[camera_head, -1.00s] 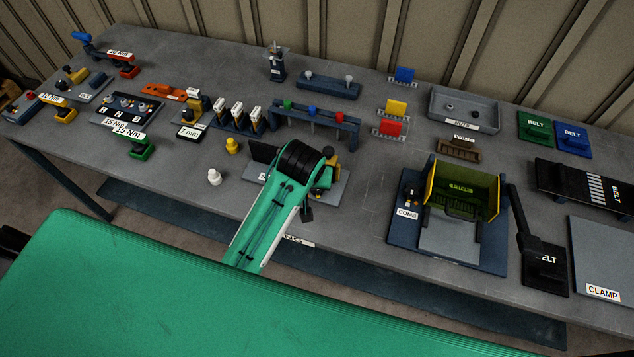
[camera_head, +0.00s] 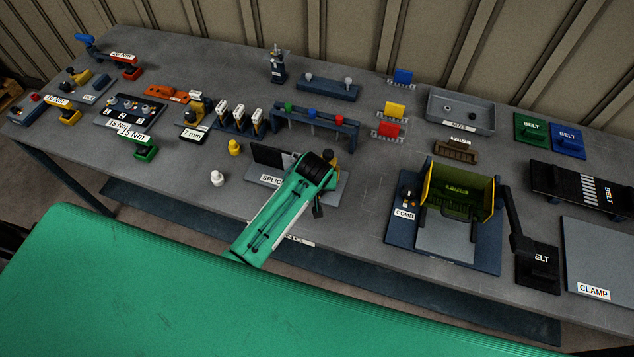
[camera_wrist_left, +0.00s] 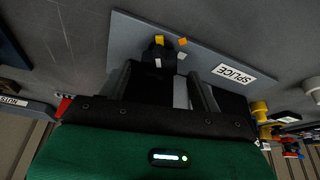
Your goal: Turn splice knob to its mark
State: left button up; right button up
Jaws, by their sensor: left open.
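The splice station is a grey plate (camera_head: 270,181) labelled SPLICE near the table's front edge, with a dark upright panel (camera_head: 268,156) on it. In the left wrist view the plate (camera_wrist_left: 215,50) bears a black knob (camera_wrist_left: 158,50) with a white mark and a yellow mark. An orange mark (camera_wrist_left: 183,42) sits beside the knob. My left gripper (camera_wrist_left: 163,88) is open, its two fingers pointing toward the knob; whether they touch it I cannot tell. In the head view my green left arm and black wrist hide the gripper and part of the station. My right gripper is not in view.
A white peg (camera_head: 217,179) and a yellow peg (camera_head: 234,147) stand left of the station. A rack with coloured pieces (camera_head: 318,124) is behind it. The comb station (camera_head: 403,232) is to the right, with bare table between.

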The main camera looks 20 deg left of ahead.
pick_arm(q)
jog(key=shift+x, duration=1.05)
jog(key=shift+c, duration=0.3)
jog(key=c, duration=0.9)
jog(key=shift+c, duration=0.2)
